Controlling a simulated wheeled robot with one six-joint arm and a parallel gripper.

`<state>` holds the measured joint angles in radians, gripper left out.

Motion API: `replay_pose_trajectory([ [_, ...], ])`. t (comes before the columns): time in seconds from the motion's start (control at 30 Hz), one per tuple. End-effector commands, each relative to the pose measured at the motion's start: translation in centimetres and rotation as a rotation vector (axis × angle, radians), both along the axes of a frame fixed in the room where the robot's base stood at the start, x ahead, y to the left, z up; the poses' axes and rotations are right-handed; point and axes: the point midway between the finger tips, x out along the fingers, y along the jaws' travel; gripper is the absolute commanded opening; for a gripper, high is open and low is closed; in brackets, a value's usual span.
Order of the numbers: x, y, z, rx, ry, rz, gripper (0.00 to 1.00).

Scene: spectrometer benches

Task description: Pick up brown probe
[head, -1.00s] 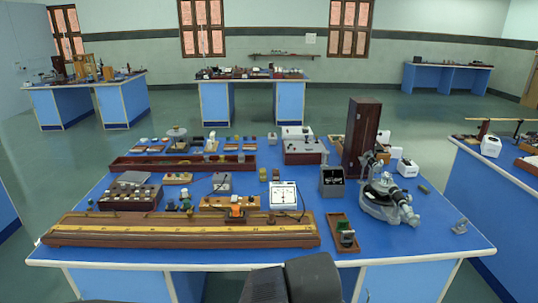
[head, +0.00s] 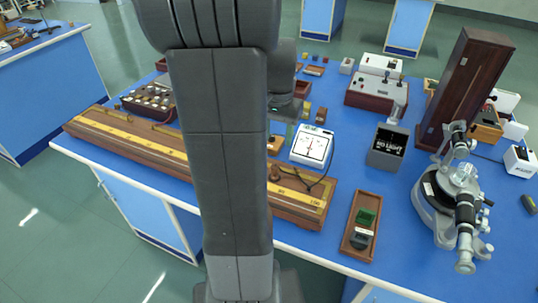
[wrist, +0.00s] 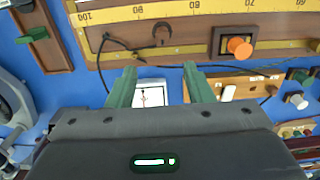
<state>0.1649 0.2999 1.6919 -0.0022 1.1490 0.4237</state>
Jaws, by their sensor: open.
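A small brown, hook-shaped piece that looks like the brown probe (wrist: 162,32) lies at the wooden metre bridge, near the 90 mark, in the wrist view. In the head view a brown knob (head: 275,173) shows near the bridge's right end, with a dark lead beside it. My gripper (wrist: 160,69) has two green fingers spread wide with nothing held between them. It is over the white-faced meter (wrist: 150,93), with the brown piece beyond the fingertips in the picture. My arm hides the middle of the bridge in the head view.
The metre bridge (head: 110,132) runs along the bench's front edge. An orange knob (wrist: 239,47) stands on it. A wooden tray (head: 350,246) with green and black pieces, a grey box (head: 386,148) and a spectrometer (head: 450,200) stand at right. Blue bench top shows between them.

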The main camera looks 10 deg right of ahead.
Motion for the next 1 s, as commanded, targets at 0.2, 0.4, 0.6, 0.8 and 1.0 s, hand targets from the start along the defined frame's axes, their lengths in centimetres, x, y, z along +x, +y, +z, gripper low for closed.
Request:
replay_pose_trajectory([
  [0.2,0.2,0.0,-2.9,0.004,0.006,-0.008,0.47],
  [0.4,0.2,0.0,-6.8,0.003,0.005,-0.007,0.47],
  [0.6,0.2,0.0,-8.6,0.002,0.002,-0.007,0.47],
  [0.8,-0.1,0.3,-10.7,0.003,0.006,-0.006,0.47],
  [1.0,-0.1,0.4,-13.2,0.003,0.004,-0.007,0.47],
])
